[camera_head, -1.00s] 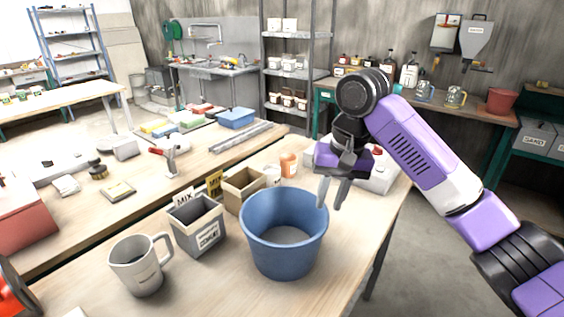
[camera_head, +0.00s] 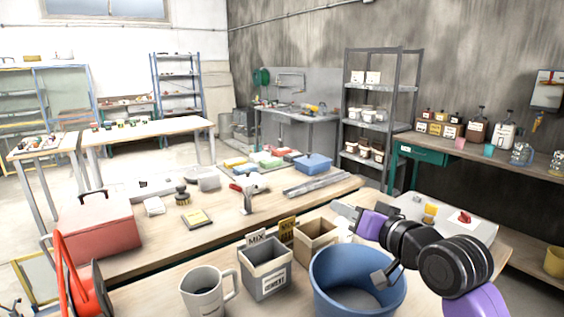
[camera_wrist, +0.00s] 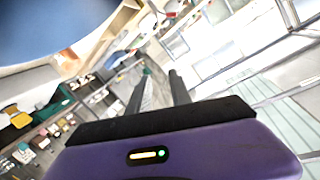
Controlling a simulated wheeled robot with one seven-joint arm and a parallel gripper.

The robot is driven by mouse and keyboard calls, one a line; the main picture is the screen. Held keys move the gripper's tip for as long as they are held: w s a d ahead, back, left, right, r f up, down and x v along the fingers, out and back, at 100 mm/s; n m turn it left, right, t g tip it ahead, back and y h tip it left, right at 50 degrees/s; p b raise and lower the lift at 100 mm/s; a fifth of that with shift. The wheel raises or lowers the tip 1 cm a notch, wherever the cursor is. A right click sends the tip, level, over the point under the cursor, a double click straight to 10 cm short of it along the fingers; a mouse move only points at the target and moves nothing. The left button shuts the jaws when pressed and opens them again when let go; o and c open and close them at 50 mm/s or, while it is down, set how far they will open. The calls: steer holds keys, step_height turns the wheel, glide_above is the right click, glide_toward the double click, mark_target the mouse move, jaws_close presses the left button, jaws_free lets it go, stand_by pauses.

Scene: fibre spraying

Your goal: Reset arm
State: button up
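My arm reaches in from the lower right in the head view. My gripper (camera_head: 346,212) is above the back of the bench, behind the blue bucket (camera_head: 325,291), and points away to the left. Part of my wrist hides the bucket's right side. In the wrist view, the two dark fingers of my gripper (camera_wrist: 156,85) stand apart with nothing between them. The bucket's blue surface shows blurred in that view's upper left corner (camera_wrist: 50,25).
A grey mug (camera_head: 201,292), a cement box (camera_head: 266,272) and a cardboard box (camera_head: 316,240) stand left of the bucket. A white box with a red switch (camera_head: 464,217) is behind my arm. A red toolbox (camera_head: 98,232) sits far left.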

steer(key=s+d+f+h, duration=0.2)
steer(key=s+f, duration=0.5)
steer(key=s, duration=1)
steer(key=s+d+f+h, duration=0.2)
steer(key=s+f, duration=0.5)
steer(key=s, duration=1.1)
steer(key=s+d+f+h, duration=0.2)
steer(key=s+f, duration=0.4)
steer(key=s, duration=1.2)
steer(key=shift+s+f+h, duration=0.25)
steer(key=shift+f+h, duration=0.05)
steer(key=shift+f, duration=0.1)
